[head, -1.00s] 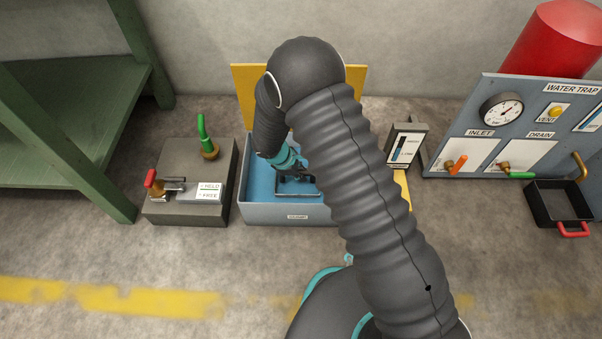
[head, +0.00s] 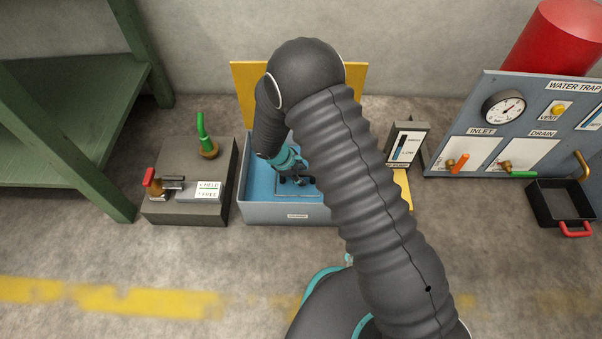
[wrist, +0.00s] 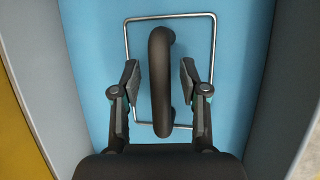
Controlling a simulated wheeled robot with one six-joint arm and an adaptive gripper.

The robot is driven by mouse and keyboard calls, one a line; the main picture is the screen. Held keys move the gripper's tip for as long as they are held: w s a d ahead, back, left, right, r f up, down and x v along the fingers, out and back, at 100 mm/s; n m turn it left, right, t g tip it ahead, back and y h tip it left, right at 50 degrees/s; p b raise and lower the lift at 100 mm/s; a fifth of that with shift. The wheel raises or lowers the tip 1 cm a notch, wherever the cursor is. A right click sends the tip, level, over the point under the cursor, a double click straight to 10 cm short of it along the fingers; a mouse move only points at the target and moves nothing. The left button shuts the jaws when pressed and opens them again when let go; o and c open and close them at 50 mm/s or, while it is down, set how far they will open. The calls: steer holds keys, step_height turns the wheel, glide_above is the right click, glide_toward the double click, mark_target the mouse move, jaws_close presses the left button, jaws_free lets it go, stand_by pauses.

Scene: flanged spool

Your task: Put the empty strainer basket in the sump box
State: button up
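The sump box (head: 290,213) is a grey open box with a blue inside, in the middle of the head view. In the wrist view its blue floor (wrist: 235,70) and grey walls show. A thin metal wire rectangle (wrist: 213,60) lies low in the box, with a thick black curved handle (wrist: 160,80) over it. They look like parts of the strainer basket, but I cannot make out mesh or sides. My gripper (wrist: 160,85) is open inside the box, one finger on each side of the handle, with small gaps. In the head view my gripper (head: 290,178) is small and partly hidden.
A grey block (head: 188,180) with a red-knobbed clamp and green lever stands left of the box. A level gauge (head: 404,146) and the water trap panel (head: 500,125) stand right. A black tray (head: 560,204) with a red handle sits far right. A yellow board (head: 245,90) rises behind the box.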

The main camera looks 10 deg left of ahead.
steer(key=shift+r, duration=0.3)
steer(key=p+v, duration=0.3)
steer(key=v, duration=0.9)
steer(key=shift+r, duration=0.3)
steer(key=d+r+m+y, duration=0.2)
steer(key=d+r+m, duration=0.8)
steer(key=d+r, duration=1.2)
steer(key=s+d+r+m+t+y, duration=0.1)
steer(key=s+d+r+m, duration=0.4)
steer(key=s, duration=0.4)
steer(key=s+d+r+m+t, duration=0.1)
steer(key=s+d+r+m, duration=0.4)
steer(key=s+d+r, duration=0.2)
steer(key=shift+s+d+y, duration=0.25)
steer(key=shift+s+y, duration=0.15)
steer(key=shift+s, duration=0.65)
